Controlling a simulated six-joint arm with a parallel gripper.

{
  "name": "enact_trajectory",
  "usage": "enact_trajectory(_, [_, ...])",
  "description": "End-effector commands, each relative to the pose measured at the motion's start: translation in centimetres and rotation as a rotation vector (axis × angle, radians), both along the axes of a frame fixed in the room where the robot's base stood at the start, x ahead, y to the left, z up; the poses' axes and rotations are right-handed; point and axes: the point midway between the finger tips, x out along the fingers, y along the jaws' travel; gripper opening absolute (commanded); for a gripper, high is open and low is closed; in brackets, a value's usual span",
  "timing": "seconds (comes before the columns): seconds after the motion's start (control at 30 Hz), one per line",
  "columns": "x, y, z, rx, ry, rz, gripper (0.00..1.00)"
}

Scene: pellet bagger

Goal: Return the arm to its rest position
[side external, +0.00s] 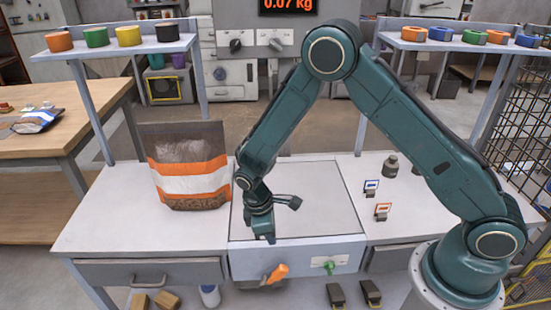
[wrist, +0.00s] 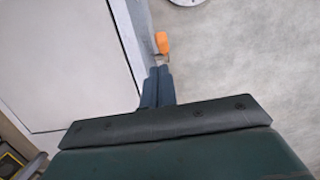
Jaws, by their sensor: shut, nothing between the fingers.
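My gripper (side external: 271,238) hangs from the folded arm over the front part of the pale square plate (side external: 315,190) on the bench, pointing down. Its fingers are together with nothing between them; they also show shut in the wrist view (wrist: 158,75). The fingertips look close to the plate's front edge, and I cannot tell the exact height. A filled bag (side external: 188,182) with orange and white bands stands upright just left of my gripper, apart from it.
Small tags (side external: 382,211) and a grey weight (side external: 390,166) stand at right. Raised shelves (side external: 118,48) hold coloured rolls. A wire mesh (side external: 520,140) stands far right.

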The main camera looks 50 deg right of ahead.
Motion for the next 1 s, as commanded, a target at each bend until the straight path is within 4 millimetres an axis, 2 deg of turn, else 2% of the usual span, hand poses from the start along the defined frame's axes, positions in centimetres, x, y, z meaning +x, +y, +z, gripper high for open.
enact_trajectory(0.17, [0.3, -0.5, 3.2, 0.014, -0.040, -0.043, 0.00])
enact_trajectory(0.47, [-0.2, -1.8, 10.8, 0.048, -0.134, -0.152, 0.00])
enact_trajectory(0.7, [-1.7, -3.1, 16.4, 0.078, -0.212, -0.243, 0.00])
enact_trajectory(1.0, [-4.7, -4.8, 22.5, 0.117, -0.307, -0.354, 0.00])
